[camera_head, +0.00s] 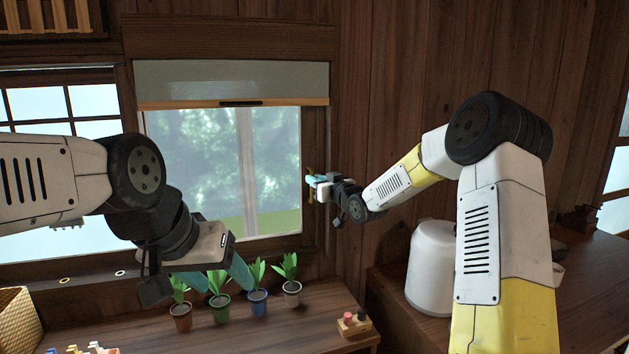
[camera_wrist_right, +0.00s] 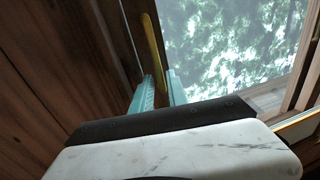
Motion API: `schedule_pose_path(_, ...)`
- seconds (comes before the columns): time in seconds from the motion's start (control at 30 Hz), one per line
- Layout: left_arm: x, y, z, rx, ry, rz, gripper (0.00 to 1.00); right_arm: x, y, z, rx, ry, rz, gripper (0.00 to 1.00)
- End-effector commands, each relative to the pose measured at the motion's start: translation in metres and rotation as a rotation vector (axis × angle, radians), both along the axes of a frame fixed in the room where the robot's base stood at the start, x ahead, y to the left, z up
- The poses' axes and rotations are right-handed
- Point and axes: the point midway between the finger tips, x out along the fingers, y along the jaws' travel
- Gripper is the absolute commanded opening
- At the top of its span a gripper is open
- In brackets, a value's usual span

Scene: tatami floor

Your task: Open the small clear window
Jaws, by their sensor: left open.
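The clear window (camera_head: 215,160) is set in the wooden wall, with blurred greenery behind its pane. Its pane also fills the upper right of the right wrist view (camera_wrist_right: 225,45). A slim yellow handle (camera_head: 310,188) stands upright at its right edge. My right gripper (camera_head: 320,181) is at this handle. In the right wrist view the handle (camera_wrist_right: 152,45) runs down between the two teal fingers (camera_wrist_right: 159,85); I cannot tell whether they press on it. My left gripper (camera_head: 214,277) is open and empty, pointing down in front of the plants.
Several small potted plants (camera_head: 257,302) line the wooden counter (camera_head: 280,335) below the window. A small block with pegs (camera_head: 354,322) and a white container (camera_head: 431,267) stand to the right. A shade (camera_head: 230,80) covers the window's top. A woven basket (camera_head: 20,320) is at left.

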Motion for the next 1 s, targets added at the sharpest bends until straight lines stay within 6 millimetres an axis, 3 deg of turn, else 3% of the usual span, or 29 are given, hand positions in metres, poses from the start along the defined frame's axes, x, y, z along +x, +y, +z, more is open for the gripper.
schedule_pose_path(0.4,0.0000,0.0000,0.0000,0.000,0.000,0.000,0.61,0.0102,0.0058,0.0000,0.000,0.001,-0.001,0.19)
schedule_pose_path(0.5,0.0000,0.0000,0.0000,0.000,0.000,0.000,0.61,0.0101,0.0057,0.0000,0.000,0.001,-0.001,0.00)
schedule_pose_path(1.0,0.0000,0.0000,0.0000,0.000,0.000,0.000,0.61,0.0098,0.0056,-0.0004,0.000,0.001,-0.001,0.00)
